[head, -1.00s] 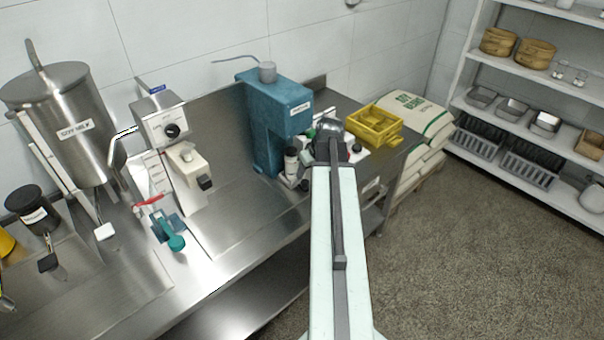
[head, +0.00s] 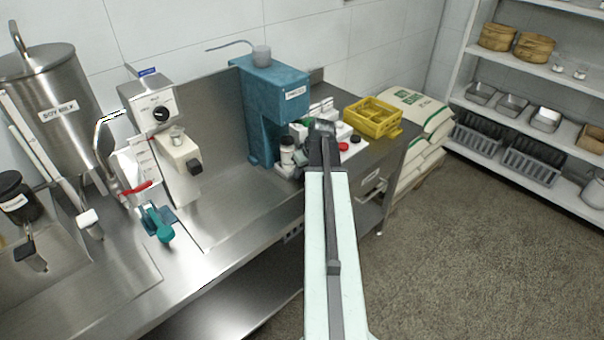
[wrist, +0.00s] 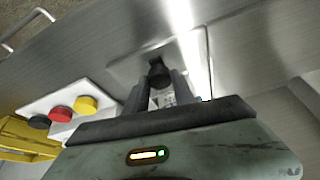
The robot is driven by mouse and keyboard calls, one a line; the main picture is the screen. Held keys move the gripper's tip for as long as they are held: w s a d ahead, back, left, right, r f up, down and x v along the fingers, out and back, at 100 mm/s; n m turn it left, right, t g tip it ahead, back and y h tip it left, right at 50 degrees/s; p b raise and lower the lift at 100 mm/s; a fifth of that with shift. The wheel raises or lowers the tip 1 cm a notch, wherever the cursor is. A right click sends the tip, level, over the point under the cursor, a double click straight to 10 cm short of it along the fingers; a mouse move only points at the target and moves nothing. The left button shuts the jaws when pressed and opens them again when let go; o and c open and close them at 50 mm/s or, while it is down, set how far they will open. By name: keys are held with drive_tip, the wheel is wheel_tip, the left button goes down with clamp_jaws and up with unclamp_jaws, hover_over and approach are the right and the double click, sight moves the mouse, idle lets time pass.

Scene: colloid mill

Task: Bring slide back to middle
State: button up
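In the wrist view, a black knob (wrist: 159,75) stands on a flat metal plate (wrist: 125,66) set on the steel surface. I take it as the slide's handle, but the slide's track is not clear. My gripper (wrist: 161,80) has its two dark fingers apart, one on each side of the knob. I cannot tell whether they touch it. In the head view, my gripper (head: 322,128) is at the right part of the counter, just right of the blue machine (head: 272,105). The arm hides the knob there.
A white button box (wrist: 66,112) with yellow, red and black buttons lies beside my gripper. A yellow crate (head: 372,117) stands to its right at the back. White sacks (head: 418,115) are stacked beyond the counter (head: 225,215). The floor at right is clear.

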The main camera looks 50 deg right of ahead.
clamp_jaws()
idle(1.0)
